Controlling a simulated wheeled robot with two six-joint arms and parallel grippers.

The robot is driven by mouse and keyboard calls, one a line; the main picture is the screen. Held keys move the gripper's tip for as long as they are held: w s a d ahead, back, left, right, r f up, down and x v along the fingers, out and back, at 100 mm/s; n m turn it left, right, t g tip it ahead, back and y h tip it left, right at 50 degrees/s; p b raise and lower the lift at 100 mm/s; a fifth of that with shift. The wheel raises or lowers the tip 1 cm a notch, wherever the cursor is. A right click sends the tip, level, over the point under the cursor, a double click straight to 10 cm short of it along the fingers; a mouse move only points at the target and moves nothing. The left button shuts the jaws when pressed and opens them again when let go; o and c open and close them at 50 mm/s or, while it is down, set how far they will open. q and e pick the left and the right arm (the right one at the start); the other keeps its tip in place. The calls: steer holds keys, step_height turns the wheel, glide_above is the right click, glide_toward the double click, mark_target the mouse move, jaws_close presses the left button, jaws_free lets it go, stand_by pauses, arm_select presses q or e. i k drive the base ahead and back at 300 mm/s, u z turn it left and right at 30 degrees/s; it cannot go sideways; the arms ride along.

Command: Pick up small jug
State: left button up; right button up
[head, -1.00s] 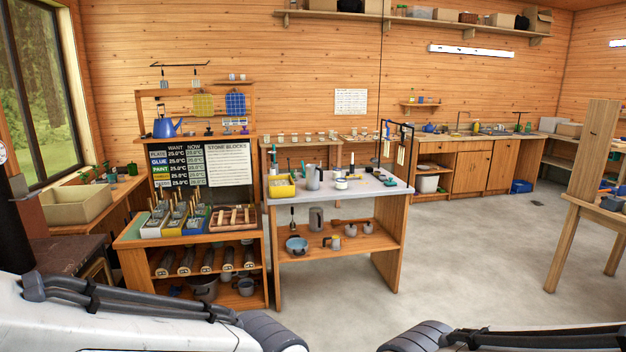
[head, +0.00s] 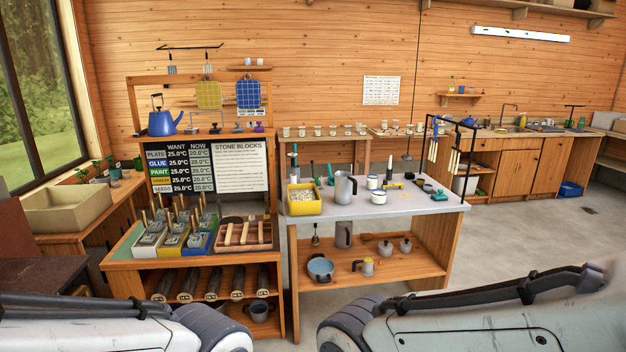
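A grey metal jug (head: 344,188) with a handle stands upright on the grey top of the middle workbench (head: 425,204). I cannot tell for certain which one is the small jug. Only upper links of my two arms show along the bottom edge, well short of the bench. Neither gripper is in view.
A yellow bin (head: 304,208), white tins (head: 378,196) and small tools share the benchtop. A blue pan (head: 320,267) and lidded pots (head: 385,248) are on the shelf. A rack of stone blocks (head: 172,241) adjoins at left. Floor (head: 520,250) is clear at right.

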mark_target(343, 180)
steer(key=z, duration=0.15)
steer(key=i, duration=2)
steer(key=z, duration=0.7)
steer(key=i, duration=0.65)
steer(key=z, duration=0.2)
